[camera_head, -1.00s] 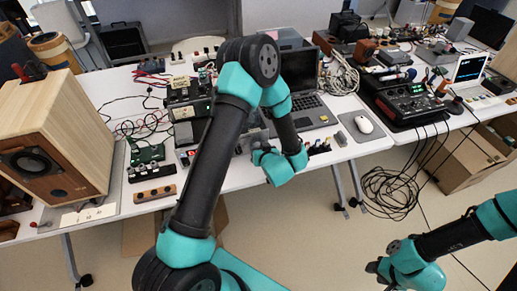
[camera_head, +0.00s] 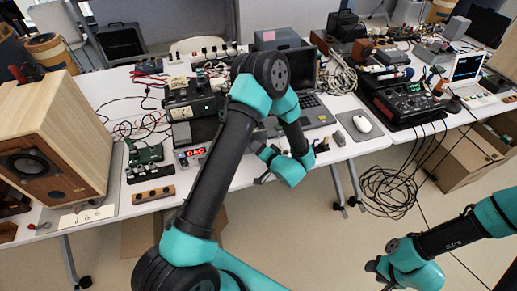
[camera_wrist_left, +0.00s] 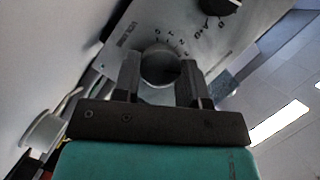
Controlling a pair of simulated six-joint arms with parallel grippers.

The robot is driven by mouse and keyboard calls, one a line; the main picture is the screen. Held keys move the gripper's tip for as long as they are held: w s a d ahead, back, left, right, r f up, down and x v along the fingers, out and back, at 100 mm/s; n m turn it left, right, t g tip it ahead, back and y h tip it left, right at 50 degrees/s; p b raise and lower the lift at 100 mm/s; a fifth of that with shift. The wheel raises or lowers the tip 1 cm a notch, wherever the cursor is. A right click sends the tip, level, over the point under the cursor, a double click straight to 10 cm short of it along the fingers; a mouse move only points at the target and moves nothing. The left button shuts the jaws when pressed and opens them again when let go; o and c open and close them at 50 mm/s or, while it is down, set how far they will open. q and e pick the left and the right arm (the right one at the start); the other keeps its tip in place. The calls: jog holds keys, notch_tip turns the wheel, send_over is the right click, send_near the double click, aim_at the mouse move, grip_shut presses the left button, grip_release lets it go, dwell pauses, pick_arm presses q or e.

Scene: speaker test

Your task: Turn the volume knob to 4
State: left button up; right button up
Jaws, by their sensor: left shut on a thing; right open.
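In the left wrist view the round grey volume knob (camera_wrist_left: 160,66) sits on a light metal panel (camera_wrist_left: 110,45) with a ring of small marks, too blurred and tilted to read surely. My left gripper (camera_wrist_left: 160,84) has one finger on each side of the knob and is shut on it. In the head view my left gripper (camera_head: 264,165) is near the table's front edge, and the knob cannot be made out there. My right gripper (camera_head: 378,270) is open and empty, low at the right, off the table.
A wooden speaker (camera_head: 75,120) stands at the left. A red lit display (camera_head: 194,151) and a dark stacked unit (camera_head: 190,108) are left of my arm. A second, black knob (camera_wrist_left: 220,4) is at the wrist view's top.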

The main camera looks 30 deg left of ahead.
pick_arm(q)
jog(key=shift+m, duration=0.3)
jog(key=o, duration=0.9)
jog(key=v, duration=1.7)
jog(key=shift+d+f, duration=0.1)
jog(key=shift+d, duration=0.15)
